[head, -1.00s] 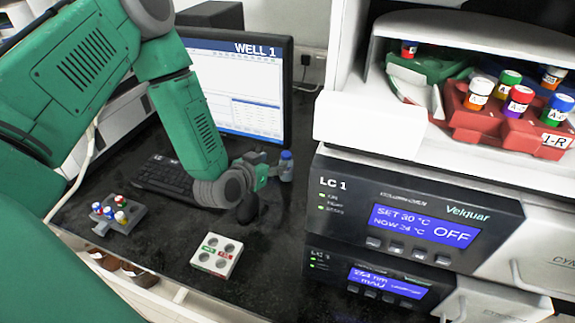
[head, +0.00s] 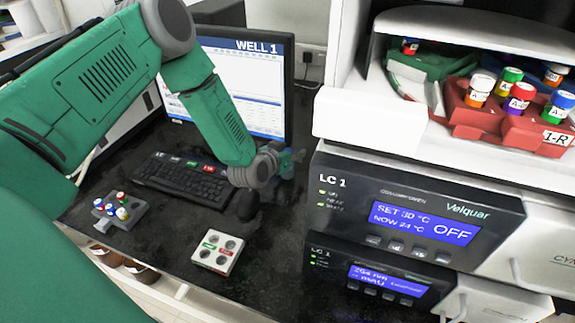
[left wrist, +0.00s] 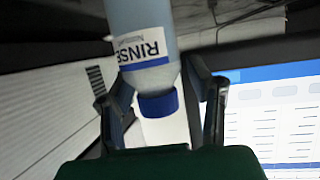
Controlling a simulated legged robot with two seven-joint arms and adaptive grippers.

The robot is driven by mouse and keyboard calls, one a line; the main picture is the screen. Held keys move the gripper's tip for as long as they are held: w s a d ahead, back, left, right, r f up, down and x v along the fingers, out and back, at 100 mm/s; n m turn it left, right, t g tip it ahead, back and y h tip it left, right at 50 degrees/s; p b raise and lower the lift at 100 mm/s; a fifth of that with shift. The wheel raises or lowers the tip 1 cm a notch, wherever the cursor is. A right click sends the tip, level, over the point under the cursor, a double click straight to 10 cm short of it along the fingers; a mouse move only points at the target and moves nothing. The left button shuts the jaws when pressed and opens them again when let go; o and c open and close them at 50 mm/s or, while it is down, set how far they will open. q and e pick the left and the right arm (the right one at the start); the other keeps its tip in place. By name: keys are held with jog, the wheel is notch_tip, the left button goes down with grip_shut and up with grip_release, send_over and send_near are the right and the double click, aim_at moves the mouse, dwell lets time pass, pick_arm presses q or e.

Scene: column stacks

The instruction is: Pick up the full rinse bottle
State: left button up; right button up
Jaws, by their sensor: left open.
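The rinse bottle (left wrist: 145,45) shows large in the left wrist view, pale blue-white with a label reading RINSE and a blue cap (left wrist: 158,103). It appears cap-down in that tilted view. My left gripper (left wrist: 150,78) is open, with its two fingers on either side of the bottle near its capped end. I cannot tell whether the fingers touch it, or how full it is. In the head view my left gripper (head: 288,160) is in front of the monitor's lower right corner and largely hides the bottle. My right gripper is not in view.
A keyboard (head: 180,180), a white holder with round wells (head: 217,250) and a grey rack of small capped vials (head: 120,212) are on the dark bench. The monitor (head: 245,85) stands behind my arm. The LC 1 instrument (head: 418,215) is close on the right.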

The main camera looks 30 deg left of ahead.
pick_arm(q)
grip_shut()
dwell(0.3)
